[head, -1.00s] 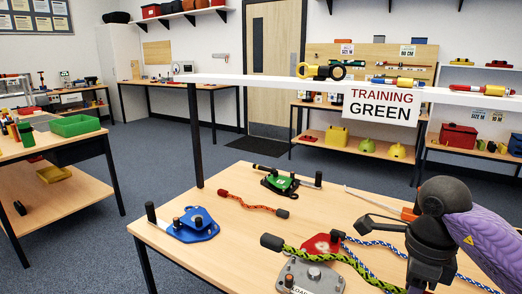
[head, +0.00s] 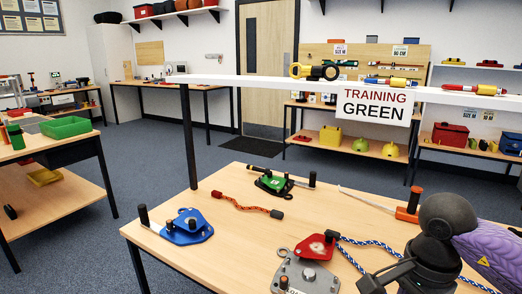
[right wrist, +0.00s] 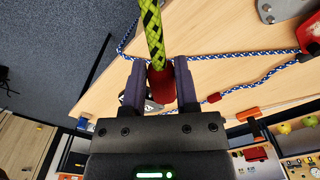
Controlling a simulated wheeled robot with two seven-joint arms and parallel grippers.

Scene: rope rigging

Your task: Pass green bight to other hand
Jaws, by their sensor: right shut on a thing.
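A green rope with black flecks (right wrist: 152,28) shows in the right wrist view, running from my right gripper (right wrist: 160,75) up out of the top of the picture. A red band or sleeve (right wrist: 160,86) on it sits between the two fingers, and the gripper is shut on the rope there. In the head view my right arm comes in at the lower right. Its fingertips and the green rope are out of that picture. My left gripper is in neither view.
On the table (head: 240,250) are a blue pulley plate (head: 188,228), a green device (head: 272,184), an orange-red cord (head: 238,204), a red pulley (head: 315,247), a grey block (head: 305,275) and a blue-white rope (head: 352,241). A white beam (head: 240,80) spans behind, with a "TRAINING GREEN" sign (head: 375,104).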

